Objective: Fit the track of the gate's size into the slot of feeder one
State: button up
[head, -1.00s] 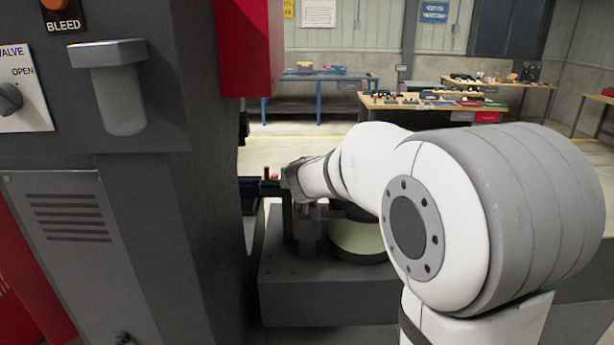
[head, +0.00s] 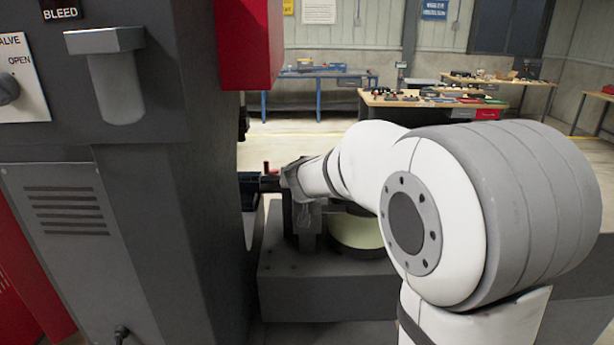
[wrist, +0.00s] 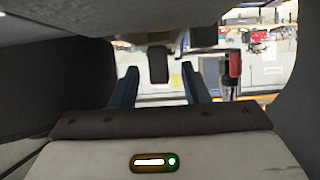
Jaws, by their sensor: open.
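A feeder stands in front of me in the head view, with a dark grey base block (head: 325,287) and a round bowl (head: 357,232) with a pale green wall. My arm hides part of the bowl. My gripper's jaws are hard to make out in the head view, low beside dark fittings left of the bowl. In the wrist view my gripper (wrist: 159,82) is open, with two blue fingers apart. A dark block (wrist: 158,65) shows between and beyond the fingers; I cannot tell what it is. I cannot make out the track, the gate or the slot.
A tall grey machine cabinet (head: 155,210) with a valve panel fills the left, close to the feeder. A red box (head: 250,45) juts out above. A small red upright part (head: 267,168) shows left of my wrist. Tables with parts (head: 430,98) stand far behind, across open floor.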

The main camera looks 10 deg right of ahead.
jog(key=shift+s, duration=0.1)
jog(key=shift+p+v, duration=1.1)
jog(key=shift+v, duration=2.7)
